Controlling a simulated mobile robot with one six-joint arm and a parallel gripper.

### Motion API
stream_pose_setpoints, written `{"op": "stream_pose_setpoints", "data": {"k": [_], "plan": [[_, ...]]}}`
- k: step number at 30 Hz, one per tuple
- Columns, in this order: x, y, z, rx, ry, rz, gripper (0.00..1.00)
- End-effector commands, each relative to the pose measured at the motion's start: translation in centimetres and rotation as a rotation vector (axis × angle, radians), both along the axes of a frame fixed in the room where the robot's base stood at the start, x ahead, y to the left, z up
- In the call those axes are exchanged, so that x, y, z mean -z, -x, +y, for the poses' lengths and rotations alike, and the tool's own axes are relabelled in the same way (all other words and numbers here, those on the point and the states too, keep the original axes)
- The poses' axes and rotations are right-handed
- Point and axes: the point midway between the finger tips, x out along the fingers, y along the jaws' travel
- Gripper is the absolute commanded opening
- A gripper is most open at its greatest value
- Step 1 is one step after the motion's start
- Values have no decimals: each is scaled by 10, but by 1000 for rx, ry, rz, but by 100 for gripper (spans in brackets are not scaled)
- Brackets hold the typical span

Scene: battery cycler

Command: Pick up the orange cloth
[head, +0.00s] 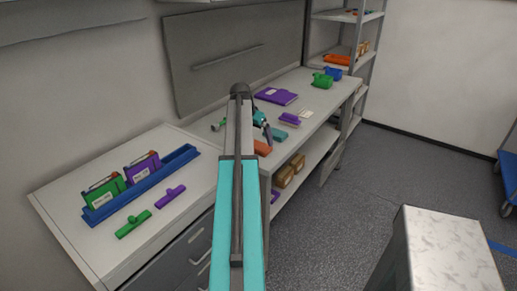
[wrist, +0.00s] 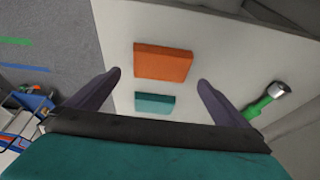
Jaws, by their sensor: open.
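The orange cloth (wrist: 163,62) is a flat, folded-looking slab lying on the pale bench top in the wrist view. It also shows in the head view (head: 262,148), near the bench's front edge and partly beside my arm. My gripper (wrist: 159,78) is open and empty, with its two dark fingers to the left and right of the cloth in the picture. The fingers appear apart from the cloth; the height gap is hard to tell. A teal cloth (wrist: 155,104) of similar shape lies just below the orange one in the wrist view.
A green-handled tool (wrist: 268,105) lies right of the fingers in the wrist view. On the bench are a purple folder (head: 276,96) and a small purple item (head: 289,118). A blue rack (head: 140,187) stands on the left cabinet. Shelves with boxes stand behind.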

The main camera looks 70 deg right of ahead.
Motion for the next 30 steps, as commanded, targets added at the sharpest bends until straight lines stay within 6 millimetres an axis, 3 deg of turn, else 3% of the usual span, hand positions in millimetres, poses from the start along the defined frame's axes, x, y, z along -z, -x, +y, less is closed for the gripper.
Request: {"op": "stream_pose_setpoints", "data": {"k": [11, 30], "plan": [[3, 0, 0, -1, 0, 0, 100], [49, 3, -13, -2, 0, 1, 100]]}}
